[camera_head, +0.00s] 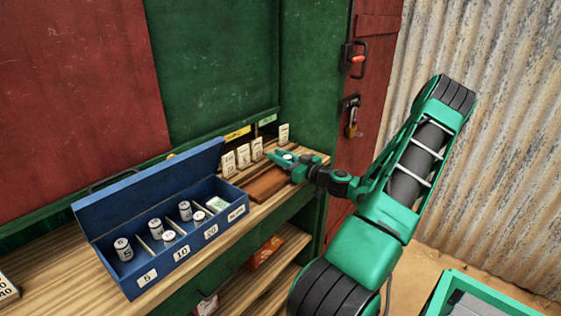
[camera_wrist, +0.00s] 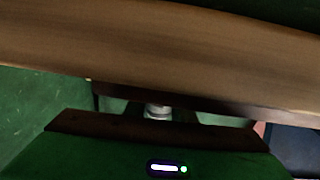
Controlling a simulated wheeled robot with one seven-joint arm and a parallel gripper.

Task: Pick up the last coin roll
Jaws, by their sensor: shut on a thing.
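My gripper (camera_head: 280,158) is over the right end of the wooden counter, shut on a small white coin roll (camera_head: 288,157). In the wrist view the coin roll (camera_wrist: 157,110) shows as a pale piece, mostly hidden. The blue cash box (camera_head: 181,252) stands open on the counter to the left, its lid (camera_head: 150,187) tilted back. Its compartments carry labels 5, 10, 20 and a last one that is hard to read. Several coin rolls (camera_head: 123,249) stand in the compartments.
Several white cards (camera_head: 243,156) stand behind my gripper. A reddish-brown board (camera_head: 267,184) lies on the counter between the box and my gripper. A padlock (camera_head: 352,128) hangs on the red door at right. A green crate (camera_head: 478,290) is at lower right.

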